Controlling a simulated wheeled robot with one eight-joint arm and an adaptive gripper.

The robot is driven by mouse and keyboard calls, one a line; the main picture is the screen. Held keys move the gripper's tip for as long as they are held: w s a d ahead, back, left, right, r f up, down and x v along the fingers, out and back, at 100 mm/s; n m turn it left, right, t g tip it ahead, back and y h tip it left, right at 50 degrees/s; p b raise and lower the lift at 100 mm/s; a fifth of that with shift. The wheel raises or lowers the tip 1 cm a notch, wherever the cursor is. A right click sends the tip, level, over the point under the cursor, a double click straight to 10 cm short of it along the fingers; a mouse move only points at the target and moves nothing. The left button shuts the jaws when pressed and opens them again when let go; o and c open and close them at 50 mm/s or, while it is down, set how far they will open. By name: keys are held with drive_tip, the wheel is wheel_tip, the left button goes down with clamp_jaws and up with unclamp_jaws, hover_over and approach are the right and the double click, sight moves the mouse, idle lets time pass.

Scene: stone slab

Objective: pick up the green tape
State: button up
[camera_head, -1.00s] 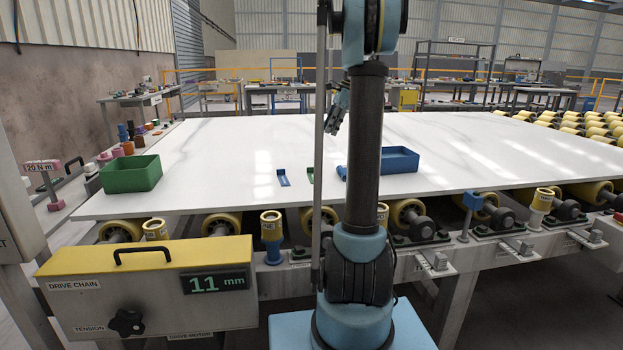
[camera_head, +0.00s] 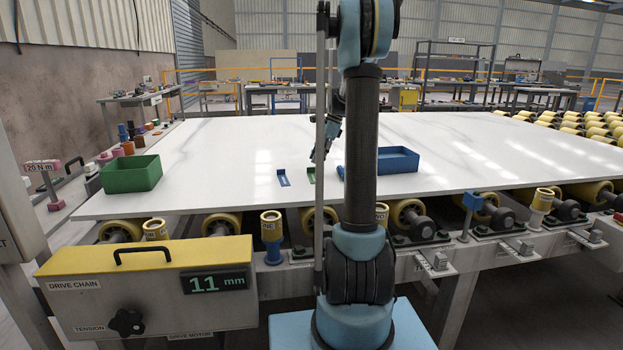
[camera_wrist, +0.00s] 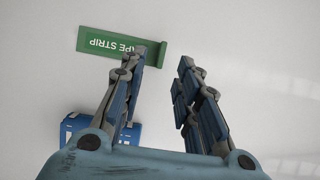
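The green tape (camera_head: 311,175) is a small strip lying on the white slab, partly behind my arm's upright in the head view. In the wrist view the green tape (camera_wrist: 110,42) shows white lettering, upside down, ending in "PE STRIP", with a raised lip at its right end. My gripper (camera_head: 317,158) hangs above the slab near the tape. In the wrist view my gripper (camera_wrist: 163,58) is open and empty. Its left finger overlaps the tape's right part and hides some of it; its right finger is over bare slab.
A blue piece (camera_wrist: 76,126) is partly hidden behind the left finger in the wrist view. A green bin (camera_head: 131,174) stands at the slab's left and a blue bin (camera_head: 398,160) at the right. Much of the slab (camera_head: 220,160) is clear.

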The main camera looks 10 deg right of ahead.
sight(313, 175)
drive_tip(key=x, duration=0.4)
drive_tip(key=shift+a, duration=0.1)
clamp_jaws()
drive_tip(key=shift+r, duration=0.15)
